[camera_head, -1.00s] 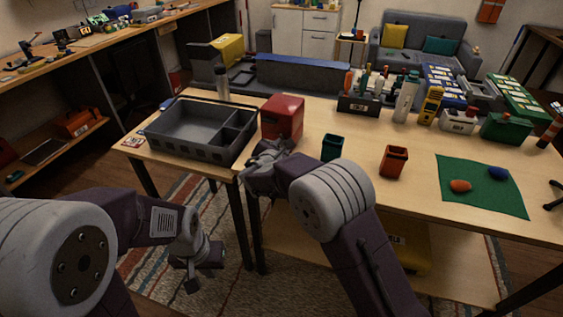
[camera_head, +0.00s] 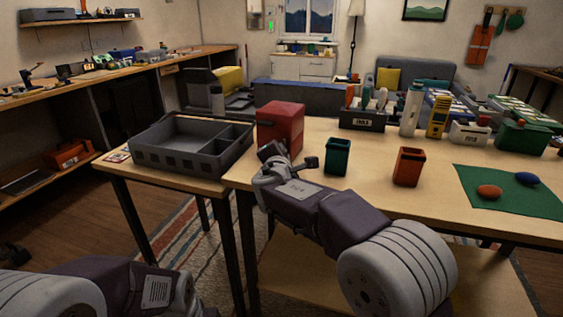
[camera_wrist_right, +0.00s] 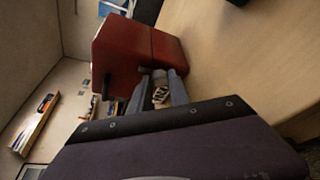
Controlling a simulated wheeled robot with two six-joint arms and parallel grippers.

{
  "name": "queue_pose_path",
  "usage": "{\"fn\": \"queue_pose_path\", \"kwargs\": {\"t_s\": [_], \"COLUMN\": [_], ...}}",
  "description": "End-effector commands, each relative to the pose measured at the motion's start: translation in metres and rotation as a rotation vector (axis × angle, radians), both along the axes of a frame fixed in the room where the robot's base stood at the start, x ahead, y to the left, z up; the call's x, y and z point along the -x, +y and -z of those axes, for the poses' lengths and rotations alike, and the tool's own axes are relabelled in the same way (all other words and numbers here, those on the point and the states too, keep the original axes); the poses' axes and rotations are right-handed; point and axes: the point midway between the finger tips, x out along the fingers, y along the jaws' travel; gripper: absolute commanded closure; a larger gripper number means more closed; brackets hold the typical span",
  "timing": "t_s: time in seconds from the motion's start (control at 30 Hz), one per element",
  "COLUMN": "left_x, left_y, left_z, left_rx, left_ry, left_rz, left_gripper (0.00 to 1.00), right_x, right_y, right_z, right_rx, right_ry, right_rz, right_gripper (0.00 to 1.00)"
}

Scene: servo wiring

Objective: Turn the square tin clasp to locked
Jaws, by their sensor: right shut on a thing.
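The square red tin (camera_head: 283,124) stands upright on the table's left part, beside the grey tray. It also shows, turned on its side, in the right wrist view (camera_wrist_right: 128,52). My right gripper (camera_head: 272,152) is at the tin's near face. In the right wrist view its fingers (camera_wrist_right: 160,88) are closed together against the tin, shut on a small part that looks like the clasp; the fingers mostly hide it. A small dark piece (camera_wrist_right: 106,87) shows beside the fingers. My left arm is low at the left; its gripper is out of view.
A grey divided tray (camera_head: 180,162) is left of the tin. A green cup (camera_head: 337,157) and an orange cup (camera_head: 408,167) stand to the right. A green mat (camera_head: 500,202) lies farther right. Bottles and boxes line the back. The front middle of the table is clear.

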Motion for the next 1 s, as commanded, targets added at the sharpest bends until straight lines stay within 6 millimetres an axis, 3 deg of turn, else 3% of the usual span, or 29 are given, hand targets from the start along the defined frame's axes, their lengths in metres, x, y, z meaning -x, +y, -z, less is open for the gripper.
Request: {"fn": "queue_pose_path", "kwargs": {"t_s": [0.4,0.43,0.5,0.83,1.0], "left_x": [0.000,0.000,0.000,0.000,0.000], "left_y": [0.000,0.000,0.000,0.000,0.000], "left_z": [0.001,0.001,0.001,0.002,0.001], "left_rx": [0.000,0.000,0.000,0.000,0.000], "left_ry": [0.000,0.000,0.000,0.000,0.000], "left_rz": [0.000,0.000,0.000,0.000,0.000], "left_gripper": [1.00,1.00,1.00,1.00,1.00], "right_x": [0.000,0.000,0.000,0.004,0.037], "right_y": [0.000,0.000,0.000,0.001,0.004], "right_z": [0.000,0.000,0.000,-0.001,-0.010], "right_rx": [-0.005,-0.005,-0.005,-0.004,-0.007], "right_ry": [-0.001,-0.001,-0.001,-0.001,-0.003], "right_rz": [0.001,0.001,0.001,-0.001,-0.004], "right_gripper": [1.00,0.69,0.56,0.56,0.56]}}
